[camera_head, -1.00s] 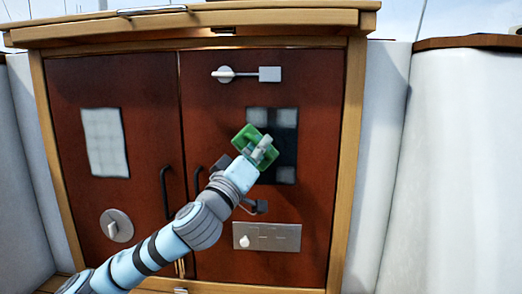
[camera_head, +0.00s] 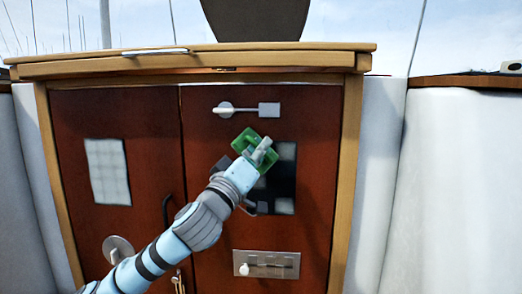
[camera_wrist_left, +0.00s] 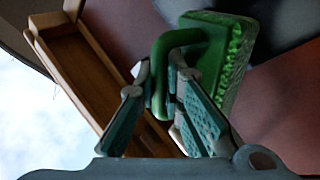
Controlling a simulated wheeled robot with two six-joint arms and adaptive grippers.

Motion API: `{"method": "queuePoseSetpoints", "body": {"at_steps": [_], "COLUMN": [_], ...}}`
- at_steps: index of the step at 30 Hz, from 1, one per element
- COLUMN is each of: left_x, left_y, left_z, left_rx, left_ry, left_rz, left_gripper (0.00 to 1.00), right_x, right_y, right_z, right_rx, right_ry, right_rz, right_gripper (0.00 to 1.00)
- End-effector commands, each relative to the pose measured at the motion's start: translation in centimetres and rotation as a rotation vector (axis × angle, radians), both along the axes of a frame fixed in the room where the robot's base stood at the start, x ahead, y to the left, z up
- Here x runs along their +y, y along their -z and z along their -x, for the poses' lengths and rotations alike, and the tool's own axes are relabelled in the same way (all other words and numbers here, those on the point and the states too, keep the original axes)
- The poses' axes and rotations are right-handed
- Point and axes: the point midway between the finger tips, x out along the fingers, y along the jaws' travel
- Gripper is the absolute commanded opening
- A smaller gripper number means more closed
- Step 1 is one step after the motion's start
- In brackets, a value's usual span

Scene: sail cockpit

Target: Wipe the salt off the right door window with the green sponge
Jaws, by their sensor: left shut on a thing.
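The green sponge (camera_head: 243,141) is at the upper left of the right door window (camera_head: 270,190), covering that corner. My left gripper (camera_head: 264,152) is shut on the sponge's handle, and the left wrist view shows its fingers (camera_wrist_left: 160,88) around the green handle of the sponge (camera_wrist_left: 232,62). The window pane is mostly dark where I see it. Pale grey salt patches show at its top right (camera_head: 286,151) and bottom right (camera_head: 284,206). I cannot tell whether the sponge touches the glass. My right gripper is out of view.
The left door window (camera_head: 107,172) is pale all over. A latch (camera_head: 246,109) sits above the right window and a switch panel (camera_head: 266,264) below it. A wooden frame (camera_head: 350,170) surrounds the doors.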

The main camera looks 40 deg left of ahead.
Motion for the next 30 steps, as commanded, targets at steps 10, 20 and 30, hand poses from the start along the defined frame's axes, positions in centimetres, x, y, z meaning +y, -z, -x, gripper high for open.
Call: {"method": "queuePoseSetpoints", "body": {"at_steps": [10,20,30], "left_x": [-2.5,-3.6,-5.0], "left_y": [0.4,0.1,0.3], "left_z": [3.3,4.8,6.6], "left_rx": [-0.001,0.002,-0.004], "left_ry": [0.000,-0.001,0.001], "left_rz": [-0.001,0.001,0.007], "left_gripper": [0.00,0.00,0.00], "right_x": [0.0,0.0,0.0], "right_y": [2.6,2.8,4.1], "right_z": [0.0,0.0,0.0], "right_rx": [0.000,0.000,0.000], "right_ry": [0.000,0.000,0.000], "right_rz": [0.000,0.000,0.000], "right_gripper": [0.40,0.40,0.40]}}
